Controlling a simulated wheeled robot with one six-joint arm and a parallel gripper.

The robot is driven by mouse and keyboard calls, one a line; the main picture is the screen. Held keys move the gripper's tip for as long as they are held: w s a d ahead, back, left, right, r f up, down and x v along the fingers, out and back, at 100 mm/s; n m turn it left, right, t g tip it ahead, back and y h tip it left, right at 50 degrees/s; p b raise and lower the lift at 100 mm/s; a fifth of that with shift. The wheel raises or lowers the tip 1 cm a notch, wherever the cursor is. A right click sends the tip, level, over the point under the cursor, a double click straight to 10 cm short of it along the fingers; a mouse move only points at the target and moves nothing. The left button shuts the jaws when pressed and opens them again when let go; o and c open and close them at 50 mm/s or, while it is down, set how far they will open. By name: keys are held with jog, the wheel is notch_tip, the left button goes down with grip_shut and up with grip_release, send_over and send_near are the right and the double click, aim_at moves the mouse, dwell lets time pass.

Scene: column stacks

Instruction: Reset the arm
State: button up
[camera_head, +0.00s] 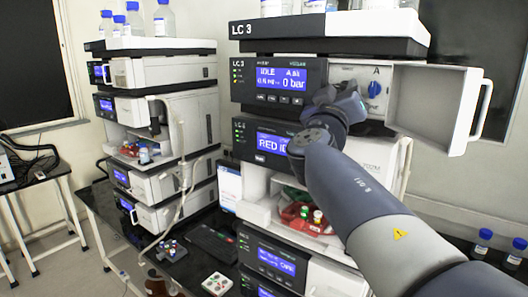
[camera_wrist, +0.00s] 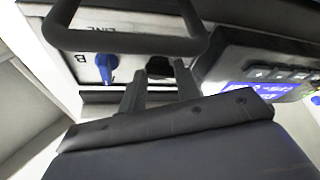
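My arm reaches up from the lower right in the head view. My gripper (camera_head: 342,104) is in front of the right-hand LC 3 stack, beside its open upper compartment; its fingers are hard to make out there. In the wrist view my gripper (camera_wrist: 160,90) shows two grey fingers with a gap between them, open, with nothing seen held. Beyond the fingers is a panel with a blue knob (camera_wrist: 107,66) and the letter B. A blue knob (camera_head: 375,89) marked A shows in the head view, right of my gripper.
A white door (camera_head: 430,104) with a handle stands open right of my gripper. A dark loop (camera_wrist: 128,44) crosses the wrist view near the fingers. A red tray (camera_head: 305,216) with vials sits lower in the stack. Another stack (camera_head: 160,72) stands left; bottles (camera_head: 483,243) stand at lower right.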

jog(key=shift+r+m+h, duration=0.1)
jog(key=shift+m+h, duration=0.3)
jog(key=shift+m, duration=0.1)
jog(key=b+v, duration=0.3)
jog(key=v, duration=0.2)
jog(key=shift+s+a, duration=0.2)
jog(key=shift+s, duration=0.05)
jog(key=shift+f, duration=0.2)
